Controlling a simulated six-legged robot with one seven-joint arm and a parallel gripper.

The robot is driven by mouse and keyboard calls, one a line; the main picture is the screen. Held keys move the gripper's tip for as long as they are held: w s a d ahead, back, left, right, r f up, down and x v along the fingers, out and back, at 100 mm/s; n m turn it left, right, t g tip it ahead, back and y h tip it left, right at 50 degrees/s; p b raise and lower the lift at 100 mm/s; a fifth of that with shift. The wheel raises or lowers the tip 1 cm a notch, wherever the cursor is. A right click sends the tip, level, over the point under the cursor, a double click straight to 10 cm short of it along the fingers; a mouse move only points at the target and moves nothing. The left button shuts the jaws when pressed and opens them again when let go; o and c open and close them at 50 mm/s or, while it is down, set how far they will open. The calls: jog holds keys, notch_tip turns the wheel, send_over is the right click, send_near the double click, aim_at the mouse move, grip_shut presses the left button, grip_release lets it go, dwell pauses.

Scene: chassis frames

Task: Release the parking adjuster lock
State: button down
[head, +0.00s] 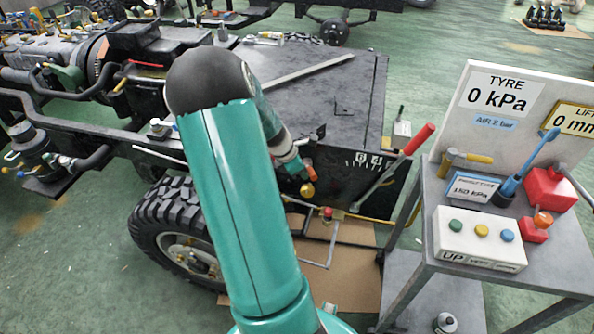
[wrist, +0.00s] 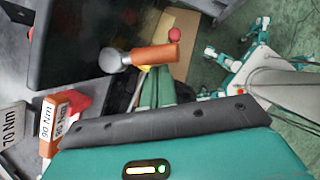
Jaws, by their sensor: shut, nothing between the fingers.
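My gripper (wrist: 156,88) shows in the wrist view as two green fingers side by side, shut and empty, partly hidden by the wrist's black bar. Just beyond its tips is an orange bar with a grey round end (wrist: 150,56). I cannot tell whether they touch. A red knob (wrist: 175,34) lies past the bar. In the head view my arm reaches over the wheel to the frame side, where an orange piece with a yellow ball (head: 307,189) sits by the gripper. A red knob (head: 327,213) is lower down. No part is readably labelled as the parking adjuster lock.
The tyre (head: 171,222) stands left of my arm. A red-handled lever (head: 418,140) rises at the right of the chassis. A cart (head: 440,225) with buttons and a gauge board stands at right. Torque tags, 90 Nm (wrist: 50,120) and 70 Nm (wrist: 12,125), are at left.

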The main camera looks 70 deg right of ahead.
aim_at(314, 173)
jog(key=s+n+t, duration=0.1)
jog(key=n, duration=0.1)
jog(key=s+d+n+h, duration=0.1)
jog(key=n, duration=0.1)
jog(key=shift+s+n+t, duration=0.3)
jog(key=shift+s+t, duration=0.1)
jog(key=shift+s+d, duration=0.25)
dwell(0.5)
